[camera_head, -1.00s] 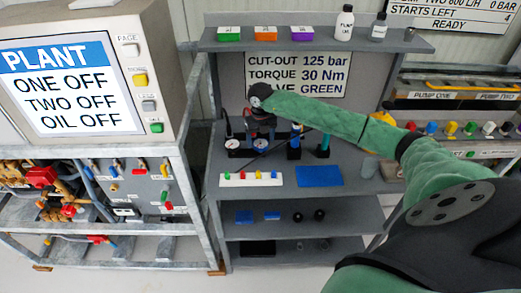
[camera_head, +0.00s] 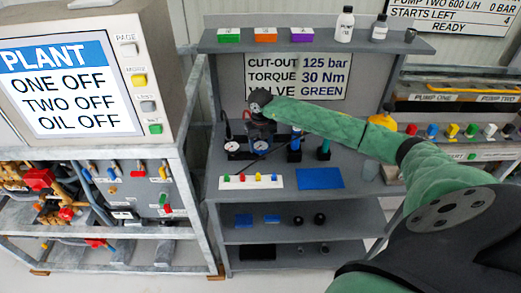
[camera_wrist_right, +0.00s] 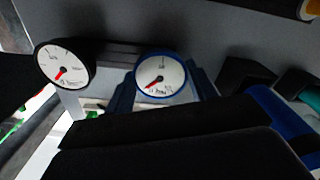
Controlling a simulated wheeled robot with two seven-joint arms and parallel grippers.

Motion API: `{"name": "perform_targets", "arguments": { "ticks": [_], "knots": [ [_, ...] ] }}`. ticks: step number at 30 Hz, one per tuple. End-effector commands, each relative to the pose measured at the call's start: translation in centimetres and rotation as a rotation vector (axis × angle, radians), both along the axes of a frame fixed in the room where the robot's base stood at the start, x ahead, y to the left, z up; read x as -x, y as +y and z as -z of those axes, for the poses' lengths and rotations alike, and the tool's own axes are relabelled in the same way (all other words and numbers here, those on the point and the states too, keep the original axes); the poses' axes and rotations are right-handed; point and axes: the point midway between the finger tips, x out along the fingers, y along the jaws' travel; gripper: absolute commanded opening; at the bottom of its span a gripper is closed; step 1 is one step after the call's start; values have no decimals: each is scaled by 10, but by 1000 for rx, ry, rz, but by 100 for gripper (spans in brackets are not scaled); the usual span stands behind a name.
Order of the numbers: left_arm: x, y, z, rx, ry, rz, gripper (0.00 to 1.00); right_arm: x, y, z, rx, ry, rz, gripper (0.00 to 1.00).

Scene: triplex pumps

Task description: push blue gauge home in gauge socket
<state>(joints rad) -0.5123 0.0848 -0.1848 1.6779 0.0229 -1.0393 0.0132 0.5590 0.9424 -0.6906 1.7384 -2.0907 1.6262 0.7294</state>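The blue gauge (camera_wrist_right: 160,76) has a white dial with a red needle and a blue rim in the right wrist view. Blue parts flank it, and I cannot tell how deep it sits in its socket. In the head view its dial (camera_head: 260,147) shows on the workbench just below my right gripper (camera_head: 259,128). A black-rimmed gauge (camera_wrist_right: 64,65) stands to its left. Dark gripper parts cross the lower wrist view, close in front of the blue gauge. Contact and finger opening cannot be made out. My left gripper is not in view.
Blue and green-topped tools (camera_head: 294,148) stand right of the gauges. A white strip with coloured knobs (camera_head: 252,186) and a blue mat (camera_head: 320,178) lie in front. A shelf (camera_head: 315,44) with bottles and coloured boxes hangs above. The plant panel (camera_head: 75,85) stands at left.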

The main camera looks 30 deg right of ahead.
Motion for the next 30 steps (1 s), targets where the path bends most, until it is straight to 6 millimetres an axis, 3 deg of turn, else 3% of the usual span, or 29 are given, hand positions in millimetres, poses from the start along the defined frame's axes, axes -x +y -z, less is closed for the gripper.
{"name": "perform_targets", "arguments": {
  "ticks": [30],
  "knots": [
    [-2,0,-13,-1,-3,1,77,0,0,-33,0,0,0,19]
  ]
}}
